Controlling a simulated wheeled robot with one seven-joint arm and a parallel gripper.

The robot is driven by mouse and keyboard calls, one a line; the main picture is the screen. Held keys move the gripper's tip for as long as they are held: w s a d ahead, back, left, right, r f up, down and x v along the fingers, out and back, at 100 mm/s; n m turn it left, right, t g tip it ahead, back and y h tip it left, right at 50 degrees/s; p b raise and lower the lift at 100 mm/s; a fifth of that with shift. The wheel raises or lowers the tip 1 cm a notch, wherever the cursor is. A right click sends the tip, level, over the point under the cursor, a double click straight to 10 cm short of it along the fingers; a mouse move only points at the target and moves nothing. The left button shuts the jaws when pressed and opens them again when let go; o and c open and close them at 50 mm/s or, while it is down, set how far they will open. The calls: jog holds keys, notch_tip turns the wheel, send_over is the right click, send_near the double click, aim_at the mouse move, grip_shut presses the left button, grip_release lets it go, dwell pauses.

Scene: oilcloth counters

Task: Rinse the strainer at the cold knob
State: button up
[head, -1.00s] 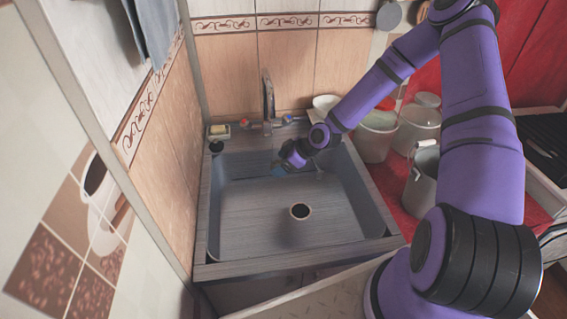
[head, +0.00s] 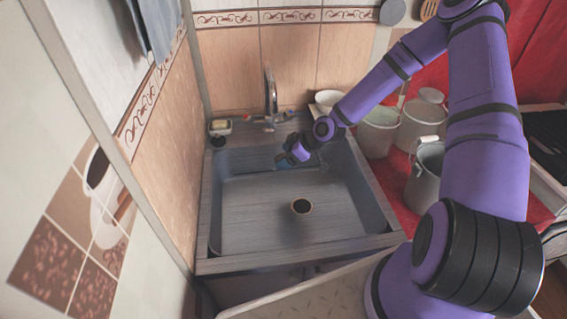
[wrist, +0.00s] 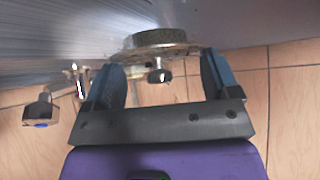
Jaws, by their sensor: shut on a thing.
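In the head view my gripper (head: 285,161) is low over the back of the sink, in front of the tap (head: 270,92); the strainer is not clear there. The cold knob (head: 250,121), blue-marked, is left of the tap. In the wrist view the cold knob (wrist: 40,112) is left of my fingers, apart from them.
The grey sink (head: 265,235) has an open drain hole (head: 301,206). A soap dish (head: 220,127) stands at the back left corner. The red hot knob (head: 290,116) is right of the tap. White pots (head: 376,135) and a metal can (head: 425,175) stand right of the sink.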

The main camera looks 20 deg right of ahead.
jog(key=shift+s+a, duration=0.1)
jog(key=shift+a, duration=0.05)
jog(key=shift+s+a, duration=0.2)
jog(key=shift+a, duration=0.15)
jog(key=shift+d, duration=0.1)
dwell(0.3)
jog(key=shift+w+d, duration=0.3)
jog(key=shift+d, duration=0.1)
jog(key=shift+s, duration=0.1)
jog(key=shift+s+d, duration=0.65)
jog(key=shift+s, duration=0.5)
jog(key=shift+s+d, duration=0.65)
jog(key=shift+s, duration=0.5)
jog(key=shift+s+d, duration=0.65)
jog(key=shift+s, duration=0.5)
jog(key=shift+s+d+r, duration=0.4)
jog(key=shift+s+r, duration=0.25)
jog(key=shift+s, duration=0.05)
jog(key=shift+s+d+r, duration=0.4)
jog(key=shift+s+r, duration=0.3)
jog(key=shift+s, duration=0.05)
jog(key=shift+s+d+r, duration=0.4)
jog(key=shift+s+r, duration=0.25)
jog(key=shift+s, duration=0.05)
